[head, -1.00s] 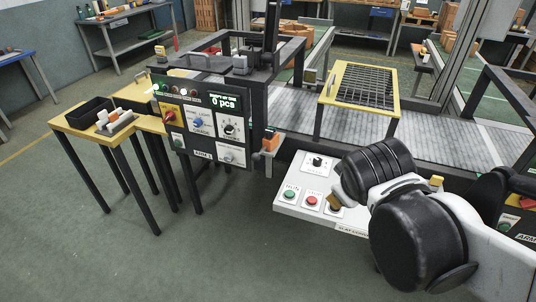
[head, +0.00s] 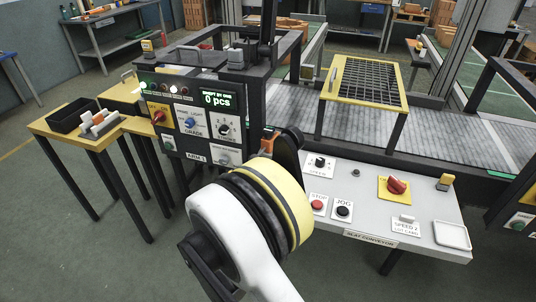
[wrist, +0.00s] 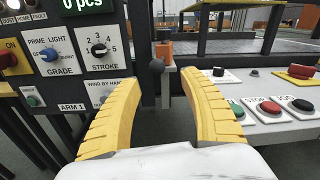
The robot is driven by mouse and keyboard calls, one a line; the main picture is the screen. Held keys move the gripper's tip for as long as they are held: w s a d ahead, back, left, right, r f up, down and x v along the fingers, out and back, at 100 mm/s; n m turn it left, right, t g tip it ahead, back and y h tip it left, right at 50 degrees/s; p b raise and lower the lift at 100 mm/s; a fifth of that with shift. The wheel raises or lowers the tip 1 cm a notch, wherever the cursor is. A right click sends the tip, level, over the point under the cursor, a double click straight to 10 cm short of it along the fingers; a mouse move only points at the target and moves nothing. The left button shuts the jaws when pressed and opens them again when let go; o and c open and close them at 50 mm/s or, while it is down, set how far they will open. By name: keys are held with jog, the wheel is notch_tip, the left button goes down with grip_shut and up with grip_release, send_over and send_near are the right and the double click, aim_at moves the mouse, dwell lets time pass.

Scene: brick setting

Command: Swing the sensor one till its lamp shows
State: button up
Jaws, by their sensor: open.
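The sensor (wrist: 164,48) is an orange block on a grey bracket at the right edge of the ARM 1 panel (wrist: 75,70). A dark ball knob (wrist: 157,65) sits just below it. In the head view the sensor (head: 268,141) shows partly, behind my arm. My gripper (wrist: 160,82) is open, its two yellow fingers pointing at the bracket, with the knob appearing between the tips. I see no contact. A panel label reading partly "WING BY HAND" is half hidden by the left finger. Lamps (head: 170,88) line the panel top; a green and a white one look lit.
The slat conveyor box (head: 375,230) with STOP, JOG and a red switch lies close to the right. A yellow-framed grid guard (head: 368,83) stands behind. A yellow table (head: 60,136) with a black bin stands at left. Floor in front is clear.

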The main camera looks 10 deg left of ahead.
jog(key=b, duration=0.3)
send_near(264, 148)
jog(key=shift+n, duration=0.3)
jog(key=w, duration=0.4)
jog(key=shift+w+a+f, duration=0.2)
jog(key=shift+w+a, duration=0.05)
jog(key=shift+a, duration=0.15)
